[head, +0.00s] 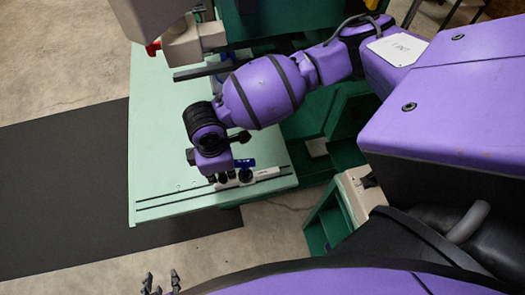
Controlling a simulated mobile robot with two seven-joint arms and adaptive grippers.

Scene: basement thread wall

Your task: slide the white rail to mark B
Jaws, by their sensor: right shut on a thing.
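The white rail (266,173) lies near the front edge of the pale green table (158,120), between two dark parallel lines. My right gripper (228,180) points down onto the rail's left part and is shut on it. The gripper and wrist hide part of the rail there. My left gripper (160,284) is at the bottom edge of the head view, away from the table, with its fingers apart and nothing between them. Mark B cannot be made out.
A small blue object (244,163) lies just behind the rail. A pale machine head with a red part (153,48) stands at the table's back. A dark mat (60,190) covers the floor at left. Green open shelving (325,225) stands at right. The table's left side is clear.

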